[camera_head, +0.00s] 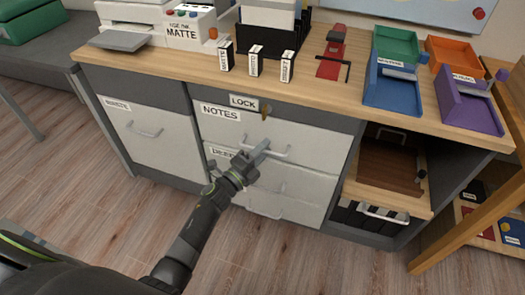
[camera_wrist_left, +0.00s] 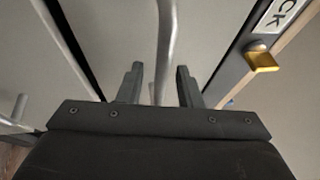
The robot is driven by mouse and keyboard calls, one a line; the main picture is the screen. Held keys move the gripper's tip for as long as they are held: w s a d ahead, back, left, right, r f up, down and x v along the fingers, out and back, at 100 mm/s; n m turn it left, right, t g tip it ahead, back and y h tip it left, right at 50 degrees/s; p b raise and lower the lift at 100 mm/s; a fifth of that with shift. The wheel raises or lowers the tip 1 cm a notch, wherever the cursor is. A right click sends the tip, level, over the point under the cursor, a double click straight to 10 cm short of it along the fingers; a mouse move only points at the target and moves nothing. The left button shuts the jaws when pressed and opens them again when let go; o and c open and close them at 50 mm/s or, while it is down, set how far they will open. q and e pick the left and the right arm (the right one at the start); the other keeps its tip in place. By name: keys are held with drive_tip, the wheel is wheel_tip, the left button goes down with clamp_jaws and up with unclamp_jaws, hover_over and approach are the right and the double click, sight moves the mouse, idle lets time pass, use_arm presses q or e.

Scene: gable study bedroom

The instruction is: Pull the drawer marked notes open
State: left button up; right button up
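The notes drawer (camera_head: 310,147) is the top light-grey drawer of the middle desk unit, with a NOTES label (camera_head: 221,111) at its upper left. It looks shut, its front roughly in line with those below. Its handle (camera_head: 279,155) is a pale horizontal bar, also seen in the left wrist view (camera_wrist_left: 167,45). My left gripper (camera_head: 259,150) is at the handle's left part. In the left wrist view its two fingers (camera_wrist_left: 158,80) stand apart, with the bar between them and a gap on each side. My right gripper is not in view.
A brass lock piece (camera_head: 266,111) sticks out by the LOCK label (camera_head: 243,102) above the drawer. More drawers lie below. An open compartment (camera_head: 390,165) with a pulled-out tray is at the right. Coloured trays (camera_head: 393,90) stand on the desk. The wood floor in front is clear.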

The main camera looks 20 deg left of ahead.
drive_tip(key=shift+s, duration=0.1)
use_arm(q)
clamp_jaws()
drive_tip(key=shift+s, duration=0.15)
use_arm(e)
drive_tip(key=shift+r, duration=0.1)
